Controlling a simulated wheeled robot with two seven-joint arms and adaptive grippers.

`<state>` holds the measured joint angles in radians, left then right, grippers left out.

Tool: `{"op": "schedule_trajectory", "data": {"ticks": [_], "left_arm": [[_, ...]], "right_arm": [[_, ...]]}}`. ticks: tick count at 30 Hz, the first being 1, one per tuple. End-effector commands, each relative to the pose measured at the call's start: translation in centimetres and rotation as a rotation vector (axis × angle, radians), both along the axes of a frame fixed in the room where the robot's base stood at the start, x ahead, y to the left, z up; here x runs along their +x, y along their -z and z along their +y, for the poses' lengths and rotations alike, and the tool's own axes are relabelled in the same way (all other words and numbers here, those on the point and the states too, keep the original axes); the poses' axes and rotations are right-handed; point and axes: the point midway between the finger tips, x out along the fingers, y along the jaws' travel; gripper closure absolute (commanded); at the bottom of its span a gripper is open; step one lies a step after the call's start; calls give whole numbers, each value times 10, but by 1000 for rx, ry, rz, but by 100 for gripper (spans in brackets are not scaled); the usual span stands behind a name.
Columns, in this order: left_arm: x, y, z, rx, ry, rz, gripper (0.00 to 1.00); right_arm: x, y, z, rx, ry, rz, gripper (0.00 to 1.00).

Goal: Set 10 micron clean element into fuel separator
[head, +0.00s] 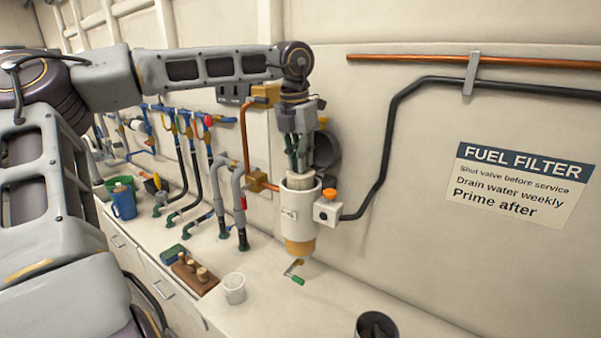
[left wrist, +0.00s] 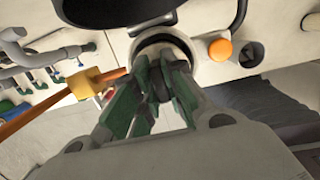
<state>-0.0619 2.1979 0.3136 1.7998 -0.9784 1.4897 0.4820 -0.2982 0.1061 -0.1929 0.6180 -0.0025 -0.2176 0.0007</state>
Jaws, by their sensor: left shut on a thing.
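The fuel separator (head: 299,222) is a white cylinder on the wall with an amber bowl below and an open top. My left gripper (head: 298,172) points straight down at its mouth and is shut on a pale element (head: 301,183). The element's lower part is hidden inside the housing rim; I cannot tell how deep it sits. In the left wrist view my green-padded fingers (left wrist: 155,88) close on a dark piece over the separator's round mouth (left wrist: 182,42). No micron marking is legible. My right gripper is not in view.
A dark round part (head: 327,150) is right behind the gripper. An orange-knobbed box (head: 327,208) adjoins the separator. Grey pipes (head: 240,205) rise to its left. On the counter are a pale ribbed cylinder (head: 235,290), a wooden block (head: 188,268) and a dark cup (head: 376,326).

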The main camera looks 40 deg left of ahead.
Motion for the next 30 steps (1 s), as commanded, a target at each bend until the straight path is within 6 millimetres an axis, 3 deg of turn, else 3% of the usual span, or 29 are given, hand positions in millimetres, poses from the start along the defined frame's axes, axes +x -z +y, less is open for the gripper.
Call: {"op": "schedule_trajectory", "data": {"ticks": [9, 24, 25, 30], "left_arm": [[0, 34, 0, -2, 1, 0, 100], [0, 40, 0, 0, 1, 0, 100], [0, 40, 0, 0, 1, 0, 87], [0, 39, 0, 0, 1, 0, 66]], "right_arm": [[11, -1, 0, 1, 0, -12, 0], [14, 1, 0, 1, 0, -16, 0], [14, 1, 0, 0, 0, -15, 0], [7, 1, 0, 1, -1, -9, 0]]}}
